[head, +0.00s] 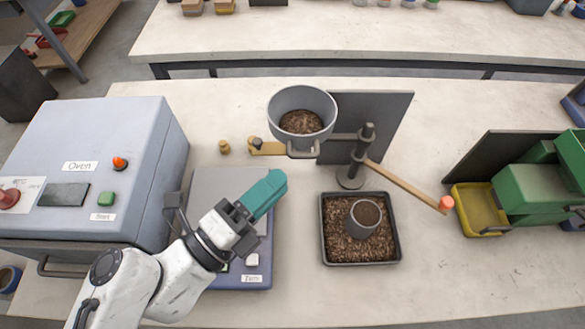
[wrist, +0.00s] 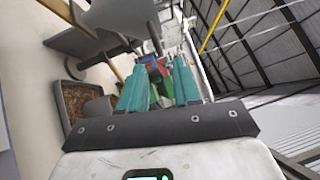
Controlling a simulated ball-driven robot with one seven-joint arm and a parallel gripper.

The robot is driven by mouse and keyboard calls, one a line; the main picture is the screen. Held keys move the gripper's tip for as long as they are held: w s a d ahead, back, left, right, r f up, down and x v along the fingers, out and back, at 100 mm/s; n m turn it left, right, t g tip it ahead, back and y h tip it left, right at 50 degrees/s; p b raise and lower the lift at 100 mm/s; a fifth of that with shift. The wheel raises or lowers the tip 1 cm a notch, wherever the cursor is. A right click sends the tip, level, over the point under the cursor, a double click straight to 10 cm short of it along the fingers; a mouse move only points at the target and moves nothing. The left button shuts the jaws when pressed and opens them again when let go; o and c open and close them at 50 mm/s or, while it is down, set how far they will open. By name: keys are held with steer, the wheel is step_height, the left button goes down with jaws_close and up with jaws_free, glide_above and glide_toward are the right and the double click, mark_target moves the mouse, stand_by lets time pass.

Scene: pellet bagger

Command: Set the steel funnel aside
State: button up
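A grey round vessel with a handle (head: 302,95), which looks like the steel funnel, stands at the back middle of the bench in the head view. Brown pellets (head: 301,122) show inside it. A smaller grey cylinder (head: 353,222) stands upright in a black tray of pellets (head: 324,240); I cannot tell whether it is a funnel or a cup. In the wrist view the cylinder (wrist: 72,100) is at the left. My gripper (head: 268,190) has teal fingers, is open and empty, and hangs over the scale, apart from both vessels. The gap between the fingertips shows in the wrist view (wrist: 160,80).
A scale (head: 228,275) is under my gripper, beside a grey oven (head: 95,135). A dark stand (head: 349,176) with an orange-tipped lever (head: 405,184) rises behind the tray. Green bins (head: 535,190) and a yellow tray (head: 480,215) are right. The front right bench is clear.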

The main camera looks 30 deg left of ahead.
steer(key=shift+v, duration=1.25)
